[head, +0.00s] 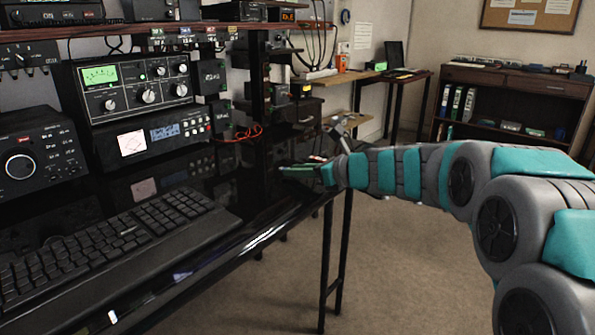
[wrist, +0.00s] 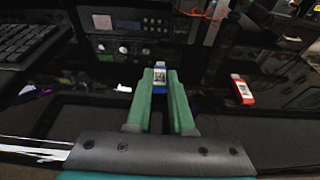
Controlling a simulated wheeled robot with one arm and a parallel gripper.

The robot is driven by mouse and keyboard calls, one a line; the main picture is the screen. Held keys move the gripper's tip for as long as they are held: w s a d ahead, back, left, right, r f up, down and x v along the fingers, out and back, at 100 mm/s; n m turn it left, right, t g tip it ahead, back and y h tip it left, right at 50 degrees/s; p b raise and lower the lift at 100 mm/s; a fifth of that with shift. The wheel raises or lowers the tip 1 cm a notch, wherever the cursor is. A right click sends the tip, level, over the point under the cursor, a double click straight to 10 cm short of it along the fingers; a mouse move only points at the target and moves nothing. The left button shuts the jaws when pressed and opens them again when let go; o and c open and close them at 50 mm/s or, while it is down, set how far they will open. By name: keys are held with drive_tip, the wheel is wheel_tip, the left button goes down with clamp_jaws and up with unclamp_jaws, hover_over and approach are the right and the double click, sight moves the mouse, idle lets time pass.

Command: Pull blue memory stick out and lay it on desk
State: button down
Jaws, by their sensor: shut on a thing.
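The blue memory stick (wrist: 159,76) with a pale label shows between the tips of my green fingers in the wrist view. My gripper (wrist: 159,80) is shut on it. I cannot tell whether its far end is still in a socket. In the head view my gripper (head: 283,172) is low over the glossy black desk (head: 225,190), near its right end, and I cannot make out the blue stick there. A red memory stick (wrist: 242,90) with a white end lies to the right of my fingers, apart from them.
A black keyboard (head: 110,235) lies on the desk at the left. Radio units (head: 135,88) stand along the back, with an orange-red cable (head: 245,133) beside them. The desk's front edge is near my gripper. Bare glossy desk shows between keyboard and gripper.

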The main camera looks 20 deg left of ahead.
sight(305, 184)
drive_tip(key=shift+f+b, duration=0.4)
drive_tip(key=shift+f, duration=0.55)
idle(0.4)
drive_tip(key=shift+s+f, duration=0.1)
drive_tip(key=shift+f, duration=0.35)
drive_tip(key=c, duration=1)
unclamp_jaws()
drive_tip(key=shift+f, duration=0.15)
drive_tip(key=shift+o, duration=0.3)
drive_tip(key=shift+f, duration=0.1)
drive_tip(key=shift+r, duration=0.2)
drive_tip(key=shift+w+d+r+p, duration=0.1)
drive_tip(key=shift+r+p, duration=0.6)
drive_tip(key=shift+p, duration=0.05)
drive_tip(key=shift+w+d+r+p, duration=0.1)
drive_tip(key=shift+r+p, duration=0.55)
drive_tip(key=shift+p, duration=0.05)
drive_tip(key=shift+a+r+p, duration=0.1)
drive_tip(key=shift+r+p, duration=0.3)
drive_tip(key=shift+r, duration=0.15)
drive_tip(key=shift+s, duration=0.1)
